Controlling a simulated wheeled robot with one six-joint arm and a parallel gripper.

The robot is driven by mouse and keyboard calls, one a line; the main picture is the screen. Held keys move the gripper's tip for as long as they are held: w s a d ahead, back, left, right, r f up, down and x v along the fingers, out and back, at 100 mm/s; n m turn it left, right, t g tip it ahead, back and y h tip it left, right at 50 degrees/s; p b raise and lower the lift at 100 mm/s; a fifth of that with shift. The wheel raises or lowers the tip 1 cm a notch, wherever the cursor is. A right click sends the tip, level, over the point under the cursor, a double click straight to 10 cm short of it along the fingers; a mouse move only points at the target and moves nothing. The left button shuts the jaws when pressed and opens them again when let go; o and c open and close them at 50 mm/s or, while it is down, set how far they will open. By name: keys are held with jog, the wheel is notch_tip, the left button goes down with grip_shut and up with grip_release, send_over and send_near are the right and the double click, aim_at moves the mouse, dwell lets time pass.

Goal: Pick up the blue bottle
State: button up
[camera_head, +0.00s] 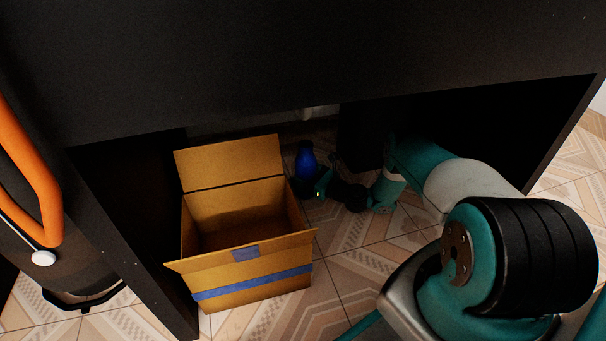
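The blue bottle (306,158) stands on the tiled floor in the shadow under the dark counter, just behind the right side of a cardboard box. Its lower part is hidden by the box and my gripper. My gripper (318,184) is at the end of my teal and white arm, which reaches in from the right. Its fingertips are low and close to the bottle's right side. The area is dark and small, so I cannot tell whether the fingers are apart or touching the bottle.
An open, empty-looking cardboard box (252,290) with blue tape stands left of my arm. The dark counter (300,60) hangs above, with a side panel (140,240) at left. An orange handle (40,190) is at far left. Patterned floor (350,260) is free between box and arm.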

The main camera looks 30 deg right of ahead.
jog(key=c, duration=0.9)
jog(key=shift+r, duration=0.1)
